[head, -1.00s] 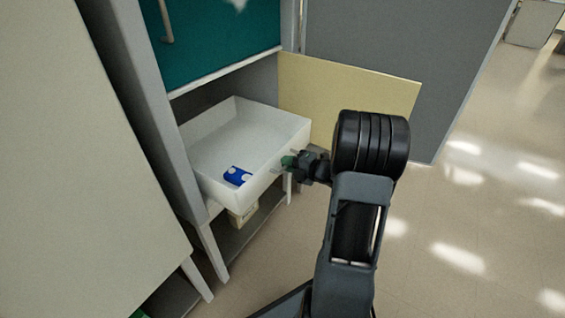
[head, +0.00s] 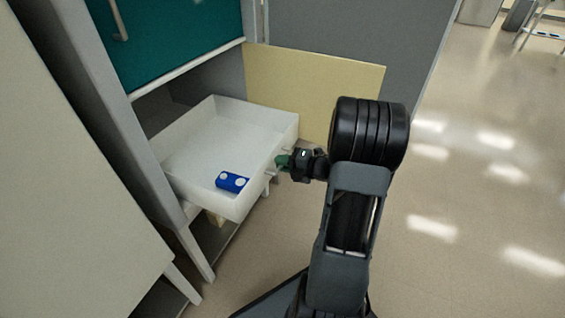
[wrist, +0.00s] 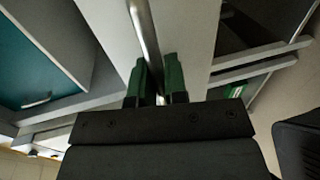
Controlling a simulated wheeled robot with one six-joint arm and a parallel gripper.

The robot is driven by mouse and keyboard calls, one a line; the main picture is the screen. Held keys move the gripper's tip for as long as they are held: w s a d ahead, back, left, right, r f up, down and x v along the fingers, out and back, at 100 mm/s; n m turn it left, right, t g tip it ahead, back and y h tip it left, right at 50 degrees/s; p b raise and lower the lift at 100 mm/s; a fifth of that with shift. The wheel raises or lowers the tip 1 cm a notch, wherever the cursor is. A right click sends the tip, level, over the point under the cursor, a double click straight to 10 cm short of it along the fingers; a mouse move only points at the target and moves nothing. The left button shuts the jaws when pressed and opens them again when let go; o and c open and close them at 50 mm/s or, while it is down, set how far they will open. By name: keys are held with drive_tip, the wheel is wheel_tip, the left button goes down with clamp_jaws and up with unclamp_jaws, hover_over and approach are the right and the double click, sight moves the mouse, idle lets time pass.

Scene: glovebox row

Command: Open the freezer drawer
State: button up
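The freezer drawer (head: 186,145), a white open-topped box, stands pulled out from the cabinet below a teal door. A blue block with white round marks (head: 232,181) lies inside it near the front. My gripper (head: 283,161) is at the drawer's front face. In the wrist view, its two green fingers (wrist: 157,82) close around the drawer's metal bar handle (wrist: 144,28), one on each side. Most of the handle is hidden in the head view.
A pale yellow panel (head: 330,85) stands just beyond the drawer, against a grey partition (head: 355,30). A teal door with a handle (head: 175,35) is above. A large beige panel (head: 60,190) fills the left. Open floor (head: 460,210) lies to the right.

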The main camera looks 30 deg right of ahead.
drive_tip(key=o, duration=0.4)
drive_tip(key=shift+s+d, duration=0.1)
drive_tip(key=p+v, duration=0.3)
drive_tip(key=v, duration=1)
drive_tip(key=shift+s+p, duration=0.3)
drive_tip(key=shift+p, duration=0.1)
drive_tip(key=shift+d, duration=0.15)
drive_tip(key=w+a+r+m+h+p, duration=0.1)
drive_tip(key=w+r+m+h+p, duration=0.3)
drive_tip(key=r+p, duration=0.3)
drive_tip(key=w+r+m+g+h+p, duration=0.1)
drive_tip(key=w+r+m+h+p, duration=0.3)
drive_tip(key=r, duration=0.6)
drive_tip(key=w+a+r+m+h+p, duration=0.1)
drive_tip(key=w+r+m+h+p, duration=0.25)
drive_tip(key=r+p, duration=0.4)
drive_tip(key=s+a+r+m+g+y+p, duration=0.1)
drive_tip(key=s+a+r+m+g+p, duration=0.3)
drive_tip(key=a, duration=0.6)
drive_tip(key=s+a+r+m+g+y+p, duration=0.2)
drive_tip(key=s+a+r+m+g+p, duration=0.2)
drive_tip(key=s+a+r+m+p, duration=0.5)
drive_tip(key=shift+s+a+r, duration=0.95)
drive_tip(key=shift+s, duration=0.15)
